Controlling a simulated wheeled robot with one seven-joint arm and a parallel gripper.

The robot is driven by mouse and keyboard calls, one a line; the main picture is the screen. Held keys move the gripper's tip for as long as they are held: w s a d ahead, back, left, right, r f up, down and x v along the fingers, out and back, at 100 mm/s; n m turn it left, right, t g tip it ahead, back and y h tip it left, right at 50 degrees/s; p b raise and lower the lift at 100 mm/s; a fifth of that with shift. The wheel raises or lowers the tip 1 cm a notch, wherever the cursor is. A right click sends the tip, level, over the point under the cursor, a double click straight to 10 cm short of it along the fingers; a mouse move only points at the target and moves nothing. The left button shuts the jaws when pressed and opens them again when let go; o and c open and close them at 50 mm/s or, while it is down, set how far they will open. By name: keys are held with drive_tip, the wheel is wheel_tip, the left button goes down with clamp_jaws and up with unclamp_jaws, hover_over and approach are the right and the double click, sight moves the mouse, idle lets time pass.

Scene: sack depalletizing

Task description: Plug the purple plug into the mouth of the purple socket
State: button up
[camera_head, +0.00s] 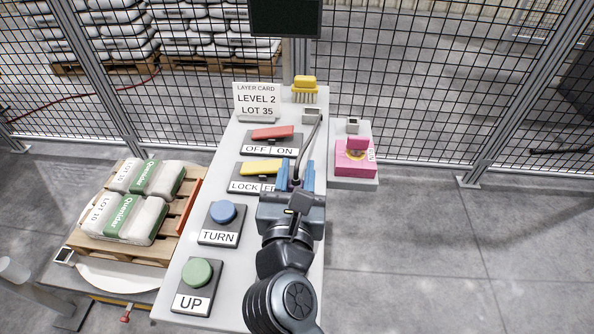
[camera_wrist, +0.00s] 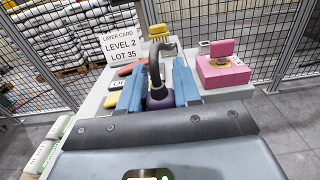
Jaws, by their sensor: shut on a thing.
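My gripper (camera_head: 295,178) has blue fingers and is over the right side of the grey console (camera_head: 235,140). In the wrist view my gripper (camera_wrist: 158,92) is shut on the dark purple plug (camera_wrist: 160,99), which sits between the fingers. A thick dark cable (camera_wrist: 153,62) rises from the plug and bends over toward the back. In the head view the cable (camera_head: 313,142) runs to a small grey block (camera_head: 311,116) at the back of the console. The plug's lower end is hidden. I cannot make out a purple socket in either view.
A pink box (camera_head: 348,170) with a pink handle and yellow ring stands to the right. Red and yellow levers, a blue button (camera_head: 223,212) and a green button (camera_head: 197,272) line the console's left. A yellow brush (camera_head: 304,83) is at the back. Sacks lie on a pallet at left.

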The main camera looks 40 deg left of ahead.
drive_tip(key=shift+f+b, duration=0.35)
drive_tip(key=shift+f, duration=0.25)
drive_tip(key=o, duration=1.1)
drive_tip(key=shift+o, duration=0.2)
drive_tip(key=shift+v, duration=3.95)
